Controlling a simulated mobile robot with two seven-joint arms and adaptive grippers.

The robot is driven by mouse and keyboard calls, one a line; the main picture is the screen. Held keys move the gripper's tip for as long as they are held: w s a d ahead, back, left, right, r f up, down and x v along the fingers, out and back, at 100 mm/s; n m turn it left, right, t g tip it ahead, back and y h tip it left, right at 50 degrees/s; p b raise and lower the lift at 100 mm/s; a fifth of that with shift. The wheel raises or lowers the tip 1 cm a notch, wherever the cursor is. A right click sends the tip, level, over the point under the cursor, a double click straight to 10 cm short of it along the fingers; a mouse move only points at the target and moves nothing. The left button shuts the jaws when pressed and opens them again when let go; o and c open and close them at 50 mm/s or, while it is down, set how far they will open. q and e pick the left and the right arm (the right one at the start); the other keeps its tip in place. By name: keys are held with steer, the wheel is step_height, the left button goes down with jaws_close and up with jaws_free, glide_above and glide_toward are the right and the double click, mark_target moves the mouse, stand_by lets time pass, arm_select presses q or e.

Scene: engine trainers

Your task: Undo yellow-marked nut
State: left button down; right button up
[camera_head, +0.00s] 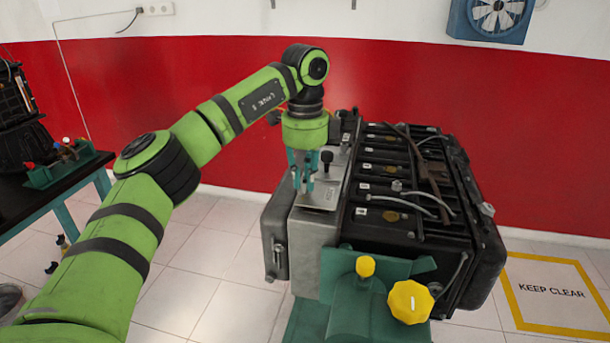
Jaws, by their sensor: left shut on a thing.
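My left gripper (303,182) points straight down over the flat metal plate (318,196) on the left side of the engine (385,180). Its teal fingers are shut on a small part at the plate, which looks like a nut; the fingers mostly hide it. I cannot make out a yellow mark on it. A dark upright knob or bolt (327,158) stands just right of the fingers. My right gripper is not in view.
The engine sits on a green stand (355,310) with a small yellow knob (365,266) and a larger yellow knob (410,302) in front. A dark table (45,195) stands at left.

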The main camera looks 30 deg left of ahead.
mark_target(305, 182)
arm_select(q)
steer(key=c, duration=1.2)
jaws_free()
step_height(305, 182, up, 12)
